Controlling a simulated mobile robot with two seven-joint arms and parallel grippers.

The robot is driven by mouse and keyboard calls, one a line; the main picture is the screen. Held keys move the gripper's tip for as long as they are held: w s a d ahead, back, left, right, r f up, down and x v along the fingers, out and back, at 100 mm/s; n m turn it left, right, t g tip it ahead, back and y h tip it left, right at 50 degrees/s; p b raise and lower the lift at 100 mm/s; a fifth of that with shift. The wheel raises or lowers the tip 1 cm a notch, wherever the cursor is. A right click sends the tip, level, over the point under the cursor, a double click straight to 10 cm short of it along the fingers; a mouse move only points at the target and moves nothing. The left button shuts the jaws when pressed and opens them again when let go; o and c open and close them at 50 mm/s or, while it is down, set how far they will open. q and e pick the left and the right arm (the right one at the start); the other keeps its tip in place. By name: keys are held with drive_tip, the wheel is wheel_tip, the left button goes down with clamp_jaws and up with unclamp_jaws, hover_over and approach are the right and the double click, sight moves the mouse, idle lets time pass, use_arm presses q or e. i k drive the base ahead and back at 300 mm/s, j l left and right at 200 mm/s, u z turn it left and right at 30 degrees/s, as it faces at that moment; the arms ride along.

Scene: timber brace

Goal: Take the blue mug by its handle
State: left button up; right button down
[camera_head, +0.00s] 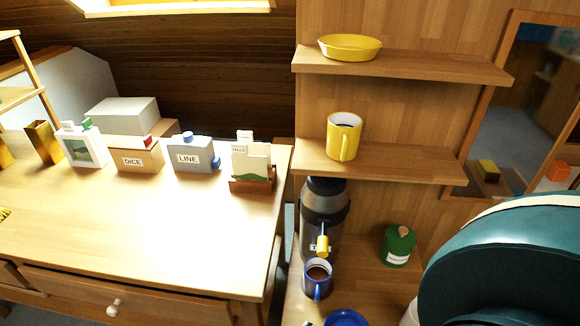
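The blue mug (318,281) stands upright on the lower wooden surface, under the yellow tap of a dark dispenser. It holds a brown liquid, and its rim is pale inside. Its blue handle faces the camera, toward the bottom of the picture. A large teal and white rounded part at the lower right looks like my own right arm. Neither of my grippers shows in the head view, so I cannot see their fingers or any contact with the mug.
The dispenser (324,215) stands right behind the mug. A blue dish (347,319) lies in front, cut by the picture's edge. A green container (398,246) stands to the right. A yellow mug (344,136) sits on the shelf (420,163) above. The wooden desk (130,225) is at left.

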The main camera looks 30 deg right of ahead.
sight(318, 272)
drive_tip(key=z, duration=1.3)
drive_tip(key=j+z, duration=0.3)
drive_tip(key=k+j+z, duration=0.15)
drive_tip(key=j+z, duration=0.2)
drive_tip(key=j, duration=0.1)
